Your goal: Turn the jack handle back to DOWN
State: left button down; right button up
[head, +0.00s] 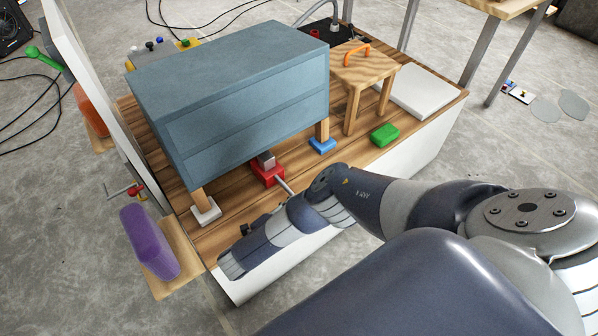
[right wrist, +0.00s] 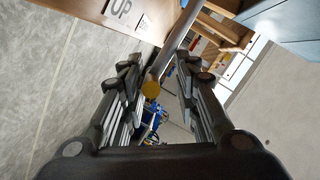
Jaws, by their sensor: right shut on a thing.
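The red jack (head: 267,171) sits on the wooden platform under the front of the blue-grey drawer cabinet (head: 245,95). Its grey handle rod (head: 284,186) comes out toward the front and passes out of sight behind my right arm. In the right wrist view the rod (right wrist: 177,43) runs down to a yellow end (right wrist: 151,86) between the fingers of my right gripper (right wrist: 161,76), which is shut on it. An "UP" label (right wrist: 121,9) shows at the top left of that view. My right gripper is hidden by my arm in the head view. My left gripper is not in view.
A small wooden stool (head: 362,68), a green block (head: 385,134) and a white slab (head: 418,91) are on the right of the platform (head: 330,167). Blue (head: 322,146) and white (head: 206,213) pads sit under cabinet legs. A purple block (head: 148,240) stands at the left.

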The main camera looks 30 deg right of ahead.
jog(key=shift+s+a+f+h, duration=0.2)
jog(key=shift+f+h, duration=0.15)
jog(key=shift+h, duration=0.15)
dwell(0.3)
jog(key=o, duration=0.7)
jog(key=shift+o, duration=0.2)
jog(key=shift+w+r, duration=0.1)
jog(key=shift+w, duration=0.1)
jog(key=shift+r, duration=0.1)
jog(key=f+v, duration=0.1)
jog(key=v, duration=0.6)
jog(key=shift+a+r, duration=0.2)
jog(key=shift+r, duration=0.2)
jog(key=shift+c, duration=0.5)
